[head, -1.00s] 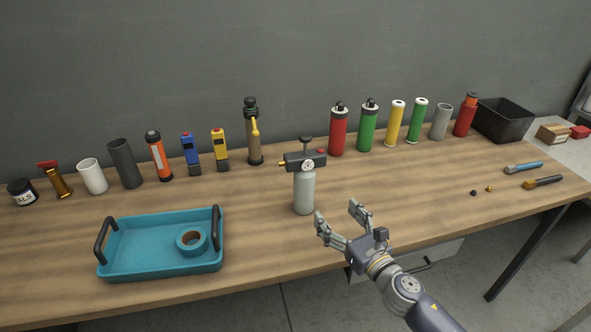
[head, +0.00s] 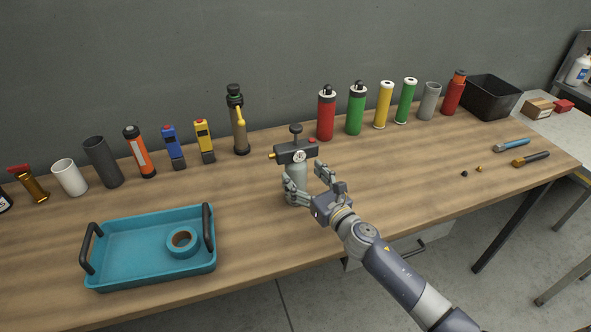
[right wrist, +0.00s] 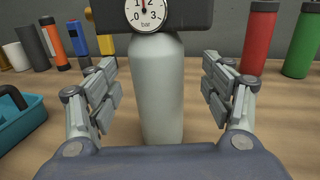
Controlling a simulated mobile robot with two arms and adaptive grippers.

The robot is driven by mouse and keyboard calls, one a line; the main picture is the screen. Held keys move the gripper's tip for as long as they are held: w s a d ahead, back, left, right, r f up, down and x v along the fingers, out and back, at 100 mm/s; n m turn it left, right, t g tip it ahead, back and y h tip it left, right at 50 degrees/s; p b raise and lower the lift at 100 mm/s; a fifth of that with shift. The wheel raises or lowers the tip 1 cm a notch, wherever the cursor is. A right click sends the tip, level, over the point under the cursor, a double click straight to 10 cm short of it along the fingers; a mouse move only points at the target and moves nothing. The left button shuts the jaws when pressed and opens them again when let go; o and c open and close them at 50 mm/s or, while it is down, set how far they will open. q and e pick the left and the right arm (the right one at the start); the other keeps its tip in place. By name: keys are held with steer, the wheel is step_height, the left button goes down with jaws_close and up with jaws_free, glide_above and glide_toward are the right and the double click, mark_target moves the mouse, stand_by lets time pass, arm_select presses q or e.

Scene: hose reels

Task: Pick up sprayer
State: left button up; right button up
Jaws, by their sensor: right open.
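The sprayer is a pale grey bottle with a dark pump head, a round gauge and a top knob. It stands upright on the wooden table in the head view (head: 296,153), and its body fills the middle of the right wrist view (right wrist: 160,90). My right gripper (head: 309,178) is open at the bottle's near right side. In the right wrist view the two fingers (right wrist: 163,88) stand left and right of the bottle, with a visible gap on each side. The lower part of the bottle is partly hidden by the fingers in the head view. My left gripper is not in view.
A teal tray (head: 142,277) with a tape roll (head: 182,241) sits to the left. Several bottles, tubes and tools line the back of the table, including a red cylinder (head: 326,117). A black bin (head: 490,98) is at far right. Table between sprayer and brushes is mostly clear.

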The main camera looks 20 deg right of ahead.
steer(key=x, duration=0.3)
steer(key=shift+w+a+r+p, duration=0.15)
steer(key=shift+a+r+p, duration=0.05)
steer(key=shift+p, duration=0.1)
steer(key=shift+w+f, duration=0.1)
steer(key=shift+w, duration=0.25)
steer(key=shift+s, duration=0.1)
steer(key=c, duration=0.3)
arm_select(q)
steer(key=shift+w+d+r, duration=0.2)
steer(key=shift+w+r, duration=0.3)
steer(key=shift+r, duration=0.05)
arm_select(e)
steer(key=c, duration=1.2)
